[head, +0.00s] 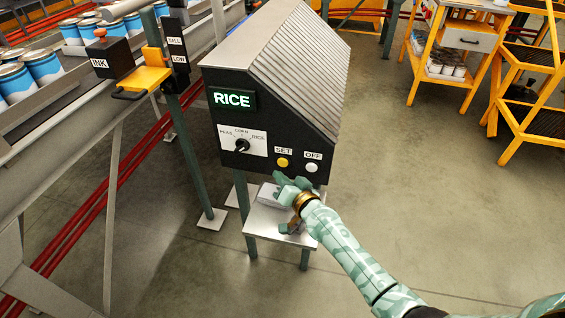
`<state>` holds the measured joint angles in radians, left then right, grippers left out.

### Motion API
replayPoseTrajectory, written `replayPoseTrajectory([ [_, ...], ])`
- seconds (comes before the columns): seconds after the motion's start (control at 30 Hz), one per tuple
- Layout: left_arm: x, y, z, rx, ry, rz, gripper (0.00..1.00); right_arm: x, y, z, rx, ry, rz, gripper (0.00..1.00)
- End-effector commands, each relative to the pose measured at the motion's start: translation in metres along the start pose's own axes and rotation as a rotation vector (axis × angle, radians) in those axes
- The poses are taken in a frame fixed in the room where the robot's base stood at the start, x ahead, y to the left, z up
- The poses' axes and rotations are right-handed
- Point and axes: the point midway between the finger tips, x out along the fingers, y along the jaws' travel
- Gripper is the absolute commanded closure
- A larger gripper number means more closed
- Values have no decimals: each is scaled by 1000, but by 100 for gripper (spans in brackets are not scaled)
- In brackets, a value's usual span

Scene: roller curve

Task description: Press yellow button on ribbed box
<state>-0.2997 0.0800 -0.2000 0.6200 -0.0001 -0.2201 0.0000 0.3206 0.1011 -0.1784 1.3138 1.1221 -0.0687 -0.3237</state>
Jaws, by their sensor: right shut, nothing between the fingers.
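The ribbed box (203,140) stands on dark legs in the middle of the head view, with a slanted ribbed top. Its dark front carries a lit display (232,100) reading RICE and a selector knob (242,145) marked PEAS, CORN, RICE. The yellow button (283,162) sits low on the front under the label SET. A white button (311,167) under the label OFF is to its right. My right gripper (279,181) is shut and empty, just below the yellow button. Whether it touches the box front cannot be told. My left gripper is not in view.
A small light shelf (262,219) is under the box, beneath my right gripper. On the left a conveyor (62,92) carries several blue-and-white cans, with an INK box (108,60) beside it. An orange cart (455,70) stands at the back right.

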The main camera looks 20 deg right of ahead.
Motion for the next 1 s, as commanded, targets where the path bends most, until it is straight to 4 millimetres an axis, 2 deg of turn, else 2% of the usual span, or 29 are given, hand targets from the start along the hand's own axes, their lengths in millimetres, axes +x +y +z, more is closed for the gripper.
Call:
replayPoseTrajectory([
  [0.37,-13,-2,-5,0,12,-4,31,-23,-18,15,1,1,-1,100],
  [1.0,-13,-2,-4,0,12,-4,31,-23,-17,16,1,1,0,100],
])
